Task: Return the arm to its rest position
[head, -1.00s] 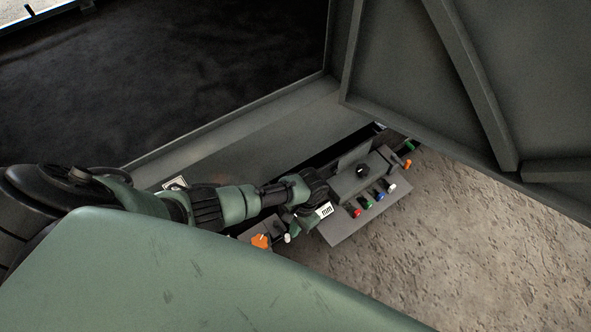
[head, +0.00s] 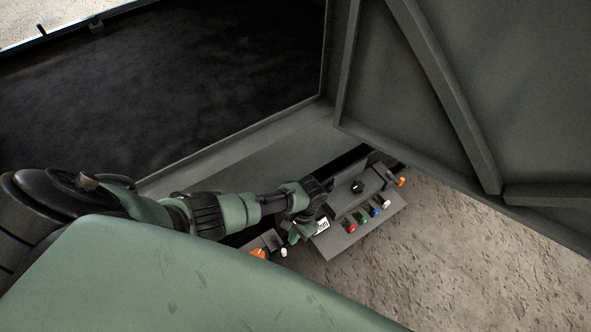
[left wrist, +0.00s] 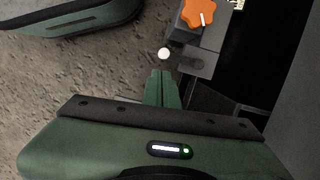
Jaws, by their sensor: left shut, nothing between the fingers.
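My left arm (head: 232,210) reaches in from the left in the head view, over the edge of the enclosure. My left gripper (head: 296,236) is at its end, beside the left edge of the grey control panel. In the left wrist view the two green fingers (left wrist: 162,88) are together with nothing between them. A white round knob (left wrist: 164,53) lies just beyond the fingertips, and an orange knob (left wrist: 201,13) is farther off. The fingers look apart from both knobs, though the exact gap is hard to tell. My right gripper is in neither view.
A large braced metal door (head: 440,110) stands at the right. A dark recess (head: 170,90) fills the upper left. Rough bare ground (head: 470,255) lies at lower right.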

